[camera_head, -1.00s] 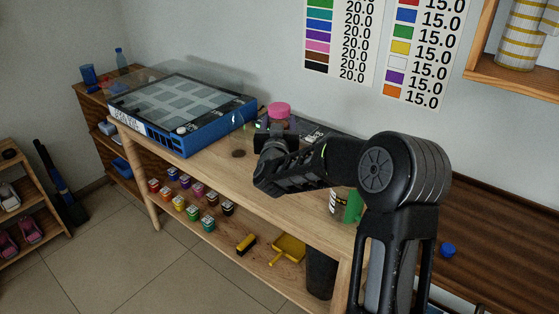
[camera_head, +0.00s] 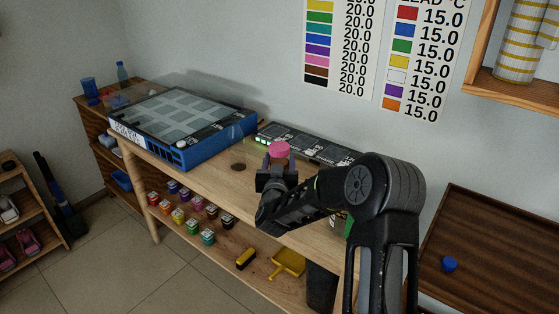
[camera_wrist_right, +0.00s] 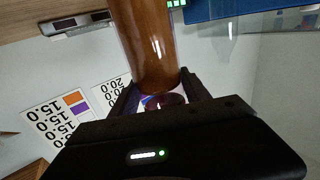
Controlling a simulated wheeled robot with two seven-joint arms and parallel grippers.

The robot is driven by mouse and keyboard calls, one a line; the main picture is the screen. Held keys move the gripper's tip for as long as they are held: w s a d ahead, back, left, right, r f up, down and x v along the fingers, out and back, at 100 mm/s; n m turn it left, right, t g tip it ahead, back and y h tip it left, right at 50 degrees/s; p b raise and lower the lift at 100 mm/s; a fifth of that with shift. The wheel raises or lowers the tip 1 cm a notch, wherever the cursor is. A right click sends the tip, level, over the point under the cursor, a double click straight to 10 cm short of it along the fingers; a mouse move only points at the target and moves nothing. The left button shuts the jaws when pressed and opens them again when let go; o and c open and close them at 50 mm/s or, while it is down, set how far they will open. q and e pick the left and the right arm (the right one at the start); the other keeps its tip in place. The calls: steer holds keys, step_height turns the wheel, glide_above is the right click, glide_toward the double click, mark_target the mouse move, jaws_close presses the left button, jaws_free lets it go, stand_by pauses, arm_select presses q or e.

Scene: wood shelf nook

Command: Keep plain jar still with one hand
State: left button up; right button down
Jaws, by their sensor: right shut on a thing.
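The jar shows a pink lid (camera_head: 279,149) in the head view, and its body is mostly hidden there by my right gripper (camera_head: 277,178). In the right wrist view, turned upside down, the jar's brown body (camera_wrist_right: 150,45) is a smooth cylinder with no label that I can see. My right gripper (camera_wrist_right: 158,88) has a finger on either side of the jar near its lid end and is shut on it. The jar looks upright over the wooden bench (camera_head: 215,178). I cannot tell whether its base touches the bench. My left gripper is not in view.
A blue box with a clear lid (camera_head: 185,158) stands left on the bench, and a dark strip panel (camera_head: 310,145) lies behind the jar. Several small coloured bottles (camera_head: 190,210) stand on the lower shelf. A blue cap (camera_head: 449,263) lies on the dark slatted surface at right.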

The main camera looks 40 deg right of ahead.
steer(key=shift+r, duration=0.15)
steer(key=c, duration=0.5)
jaws_free()
steer(key=shift+f, duration=0.2)
steer(key=shift+r, duration=0.1)
steer(key=shift+r, duration=0.1)
steer(key=shift+s+a, duration=0.3)
steer(key=b+v, duration=0.1)
steer(key=v, duration=1)
steer(key=shift+s, duration=0.15)
